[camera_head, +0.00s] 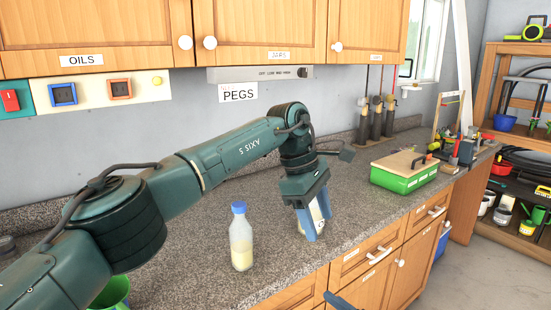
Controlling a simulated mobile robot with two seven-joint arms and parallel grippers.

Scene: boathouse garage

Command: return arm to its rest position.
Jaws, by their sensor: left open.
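My left arm comes in from the left and reaches over the speckled grey counter (190,285). Its gripper (316,222), with blue fingers, points down and is open. A pale, whitish object (317,212) shows between the fingers, mostly hidden by them; I cannot tell whether they touch it. A clear bottle with a blue cap and pale yellow contents (241,243) stands upright to the left of the gripper, apart from it. A small blue piece at the bottom edge may be part of my right gripper (338,301); its jaws cannot be made out.
Wooden wall cabinets (265,32) hang above the counter. A green box with a wooden lid (404,172) stands to the right, tools (376,118) behind it. A green container (116,292) is partly hidden by my arm. Drawers (365,255) line the front; shelves stand far right.

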